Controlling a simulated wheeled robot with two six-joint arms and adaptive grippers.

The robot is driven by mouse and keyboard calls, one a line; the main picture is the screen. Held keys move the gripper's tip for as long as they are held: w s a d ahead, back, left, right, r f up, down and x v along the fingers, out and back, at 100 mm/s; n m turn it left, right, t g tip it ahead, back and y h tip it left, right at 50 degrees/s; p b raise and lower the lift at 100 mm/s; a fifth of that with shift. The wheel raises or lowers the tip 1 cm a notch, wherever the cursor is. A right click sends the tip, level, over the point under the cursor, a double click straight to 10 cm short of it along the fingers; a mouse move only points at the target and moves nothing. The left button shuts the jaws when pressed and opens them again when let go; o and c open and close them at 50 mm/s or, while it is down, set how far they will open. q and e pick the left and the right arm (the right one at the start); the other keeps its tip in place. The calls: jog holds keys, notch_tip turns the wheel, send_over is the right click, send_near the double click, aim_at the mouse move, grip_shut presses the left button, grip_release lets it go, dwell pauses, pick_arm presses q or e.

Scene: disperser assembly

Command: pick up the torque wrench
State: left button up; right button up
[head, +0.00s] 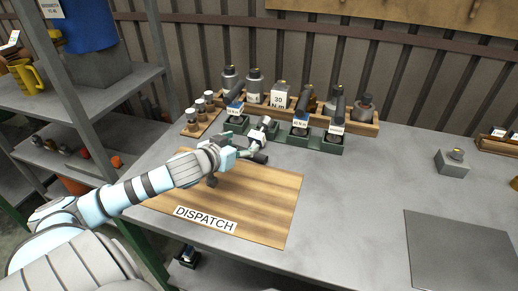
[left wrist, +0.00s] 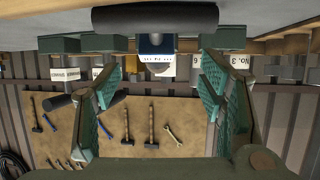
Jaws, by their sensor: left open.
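Several torque wrenches with dark handles and small labels stand in green holders along the back of the bench, one at the right (head: 337,112) and one beside it (head: 301,122). Another tool with a pale label (head: 258,134) lies close to my left gripper (head: 248,151). My gripper partly hides the nearest tool in the head view. My right gripper is out of view.
A wooden board marked DISPATCH (head: 270,215) lies under my left arm. A wooden rack (head: 360,125) with bottles and a "30 N.m" sign (head: 280,97) stands behind the holders. A grey plate (head: 460,250) lies at right. The bench middle (head: 350,200) is clear.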

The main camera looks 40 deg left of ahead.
aim_at(255, 136)
pick_arm(q)
jog(key=x, duration=0.4)
jog(key=shift+w+f+b, duration=0.15)
jog(key=shift+b, duration=0.2)
jog(key=x, duration=0.1)
jog(key=b+x, duration=0.1)
jog(key=x, duration=0.1)
jog(key=r+x, duration=0.1)
jog(key=x, duration=0.1)
jog(key=shift+w+d+f+b, duration=0.1)
jog(key=shift+w+d+b, duration=0.15)
jog(key=shift+w+b, duration=0.1)
jog(key=shift+s, duration=0.15)
jog(key=c, duration=0.5)
grip_shut()
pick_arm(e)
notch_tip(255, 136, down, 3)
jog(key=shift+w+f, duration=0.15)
